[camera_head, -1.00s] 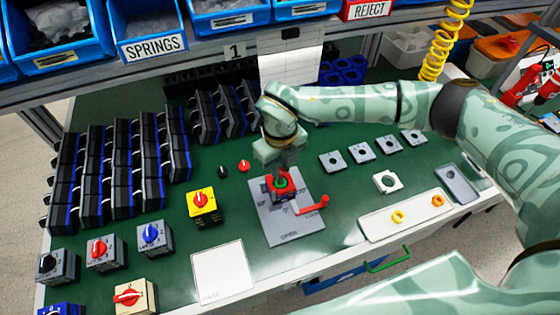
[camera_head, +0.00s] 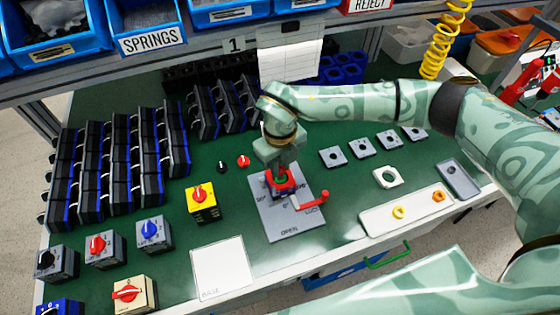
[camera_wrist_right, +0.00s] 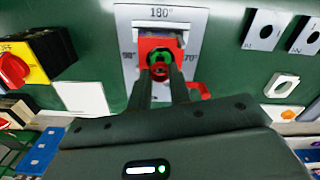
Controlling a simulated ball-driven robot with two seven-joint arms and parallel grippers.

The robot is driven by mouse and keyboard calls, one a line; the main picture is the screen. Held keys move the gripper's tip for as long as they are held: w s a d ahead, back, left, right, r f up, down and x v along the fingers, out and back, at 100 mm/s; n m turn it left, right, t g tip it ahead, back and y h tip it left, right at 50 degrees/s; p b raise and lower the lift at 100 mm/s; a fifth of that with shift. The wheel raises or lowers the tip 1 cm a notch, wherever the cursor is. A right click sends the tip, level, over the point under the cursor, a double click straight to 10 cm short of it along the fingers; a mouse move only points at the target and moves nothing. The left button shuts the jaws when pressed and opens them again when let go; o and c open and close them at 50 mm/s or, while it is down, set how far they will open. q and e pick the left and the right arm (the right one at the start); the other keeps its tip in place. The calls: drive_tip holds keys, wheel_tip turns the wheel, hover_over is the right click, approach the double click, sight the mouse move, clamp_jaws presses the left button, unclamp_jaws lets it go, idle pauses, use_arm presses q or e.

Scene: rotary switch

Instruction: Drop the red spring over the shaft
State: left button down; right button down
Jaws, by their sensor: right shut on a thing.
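My right gripper (camera_head: 281,174) points down over the red clamp fixture on the grey plate (camera_head: 290,222). In the right wrist view its two dark fingers (camera_wrist_right: 162,88) are closed on a small red coil, seemingly the red spring (camera_wrist_right: 160,73). The spring is just in front of the red fixture (camera_wrist_right: 147,45) and a green round part (camera_wrist_right: 158,58) in it. The shaft is not clearly visible; the spring and fingers cover that spot, so I cannot tell whether the spring is around it. My left gripper is out of view.
A red handle (camera_head: 314,201) sticks out to the right of the fixture. A yellow switch box (camera_head: 202,203) stands to the left. A white tray (camera_head: 375,222) with yellow and orange rings lies at right. A white base sheet (camera_head: 222,268) lies in front.

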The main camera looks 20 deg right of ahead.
drive_tip(key=shift+f, duration=0.45)
drive_tip(key=c, duration=1.2)
unclamp_jaws()
drive_tip(key=shift+r, duration=0.1)
wheel_tip(320, 180, up, 16)
drive_tip(key=p, duration=0.2)
drive_tip(key=shift+r, duration=0.1)
